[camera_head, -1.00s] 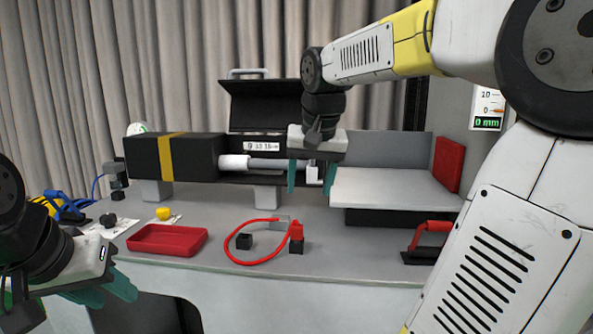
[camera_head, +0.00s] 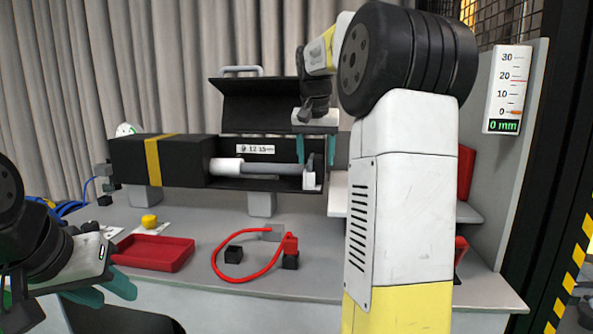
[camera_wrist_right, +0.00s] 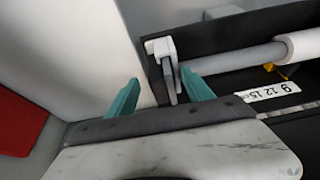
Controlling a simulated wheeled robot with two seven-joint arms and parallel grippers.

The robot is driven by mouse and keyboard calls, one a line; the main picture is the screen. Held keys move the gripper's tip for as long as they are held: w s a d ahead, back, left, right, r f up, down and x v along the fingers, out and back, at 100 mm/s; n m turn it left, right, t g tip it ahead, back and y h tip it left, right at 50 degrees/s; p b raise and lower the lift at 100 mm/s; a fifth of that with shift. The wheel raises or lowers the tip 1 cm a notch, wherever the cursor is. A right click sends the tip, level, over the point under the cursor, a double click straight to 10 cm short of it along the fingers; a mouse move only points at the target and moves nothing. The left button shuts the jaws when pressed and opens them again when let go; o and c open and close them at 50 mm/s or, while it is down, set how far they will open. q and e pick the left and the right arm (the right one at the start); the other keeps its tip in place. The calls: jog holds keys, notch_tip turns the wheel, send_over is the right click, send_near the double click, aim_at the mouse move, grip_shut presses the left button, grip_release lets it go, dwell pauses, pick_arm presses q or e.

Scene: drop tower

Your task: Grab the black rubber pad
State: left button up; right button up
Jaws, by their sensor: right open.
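I cannot pick out a black rubber pad for certain. Small black blocks sit on the table: one inside a red cable loop (camera_head: 233,254), another under its red end (camera_head: 290,261). My right gripper (camera_head: 318,152) is open, fingers pointing down, over the right end of an open black case (camera_head: 180,160). In the right wrist view its fingertips (camera_wrist_right: 162,84) are apart and empty, with a white bracket (camera_wrist_right: 161,46) just beyond them at the end of a pale tube (camera_wrist_right: 235,58). My left gripper (camera_head: 108,288) is low at the left, in front of the table; its opening is unclear.
A red tray (camera_head: 152,254) and a yellow knob (camera_head: 149,221) are on the table's left. A raised pale platform (camera_head: 338,195) stands right of the case, largely hidden by my right arm. A gauge reading 0 mm (camera_head: 507,90) is on the right wall.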

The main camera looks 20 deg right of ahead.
aim_at(316, 156)
jog(key=shift+w+d+f, duration=0.3)
jog(key=shift+w+d, duration=0.05)
jog(key=shift+w, duration=0.35)
jog(key=shift+w+d+f, duration=0.25)
jog(key=shift+w+d, duration=0.05)
jog(key=shift+w, duration=0.4)
grip_shut()
